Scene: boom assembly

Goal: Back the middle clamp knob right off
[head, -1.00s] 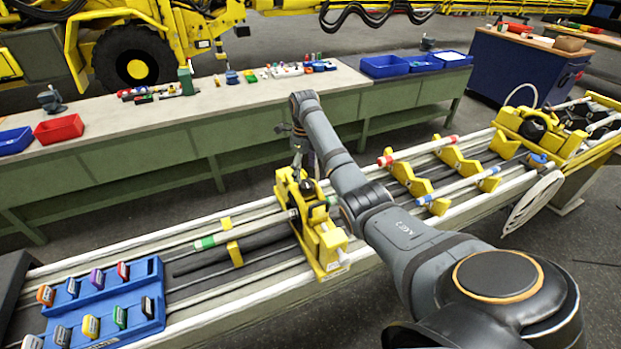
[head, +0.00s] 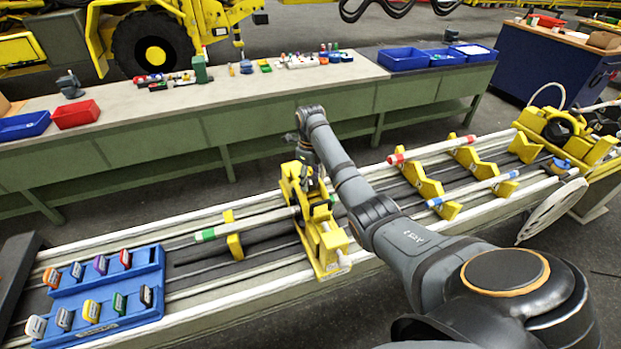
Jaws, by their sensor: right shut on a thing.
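The middle clamp (head: 326,244) is a yellow frame standing across the rail bed near the picture's centre. A rod with a green band (head: 206,234) runs into it from the left. My right arm reaches over from the lower right, and my right gripper (head: 308,178) points down at the top of the clamp. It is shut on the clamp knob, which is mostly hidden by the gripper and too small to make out. My left gripper is not in view.
A blue tray (head: 150,291) with several coloured pieces lies on the bed's left end. Yellow V-shaped rests (head: 428,188) carry rods with red and blue bands at the right. A green workbench (head: 270,116) with bins stands behind, across a floor gap.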

